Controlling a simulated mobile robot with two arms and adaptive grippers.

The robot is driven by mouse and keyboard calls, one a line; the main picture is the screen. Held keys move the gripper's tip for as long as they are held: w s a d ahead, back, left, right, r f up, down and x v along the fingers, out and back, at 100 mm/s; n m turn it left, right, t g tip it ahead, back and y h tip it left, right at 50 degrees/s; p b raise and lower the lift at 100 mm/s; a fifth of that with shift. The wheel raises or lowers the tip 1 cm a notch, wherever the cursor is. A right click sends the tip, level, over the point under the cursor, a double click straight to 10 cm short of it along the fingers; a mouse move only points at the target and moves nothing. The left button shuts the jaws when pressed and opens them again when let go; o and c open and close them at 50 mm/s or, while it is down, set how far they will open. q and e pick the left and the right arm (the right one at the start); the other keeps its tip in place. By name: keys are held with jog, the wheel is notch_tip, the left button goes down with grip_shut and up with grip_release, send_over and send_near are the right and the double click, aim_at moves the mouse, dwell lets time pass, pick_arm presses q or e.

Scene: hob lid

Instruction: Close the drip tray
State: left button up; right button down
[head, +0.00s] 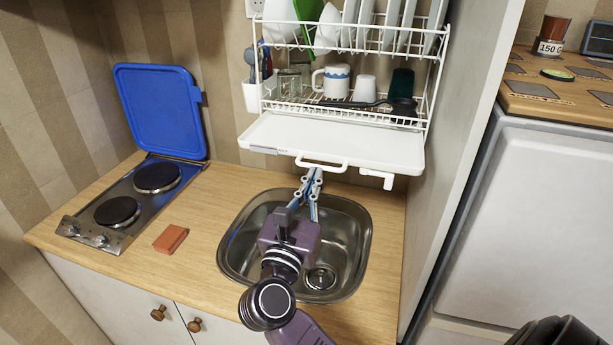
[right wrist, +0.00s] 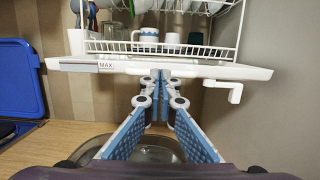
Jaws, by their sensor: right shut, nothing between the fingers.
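The white drip tray (head: 350,150) sits under the dish rack and sticks out forward from it over the sink. A white loop handle (head: 322,165) is on its front edge. In the right wrist view the tray (right wrist: 215,70) lies just ahead of the fingers, with a "MAX" mark at its left. My right gripper (head: 313,173) is shut and empty, with its fingertips close to the tray's front edge by the handle. I cannot tell whether they touch it. My left gripper is not in view.
The white dish rack (head: 350,50) holds plates, mugs and cups. The metal sink (head: 228,245) lies below my right arm. On the left are a two-plate hob (head: 135,205) with its blue lid (head: 160,110) raised and a reddish block (head: 171,238). A tall panel bounds the right.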

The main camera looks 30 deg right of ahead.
aim_at(330, 147)
jog(key=f+b+x, duration=0.1)
jog(key=x, duration=0.4)
jog(key=f+x, duration=0.1)
jog(key=x, duration=0.4)
jog(key=b+x, duration=0.1)
jog(key=x, duration=0.4)
jog(key=shift+w+d+f+b, duration=0.1)
jog(key=shift+d+f+b, duration=0.15)
jog(key=shift+f+b, duration=0.1)
jog(key=shift+w+d, duration=0.3)
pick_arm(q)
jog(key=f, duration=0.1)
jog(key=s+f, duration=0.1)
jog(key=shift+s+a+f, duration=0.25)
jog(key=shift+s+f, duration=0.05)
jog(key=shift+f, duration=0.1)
pick_arm(e)
jog(key=shift+r, duration=0.25)
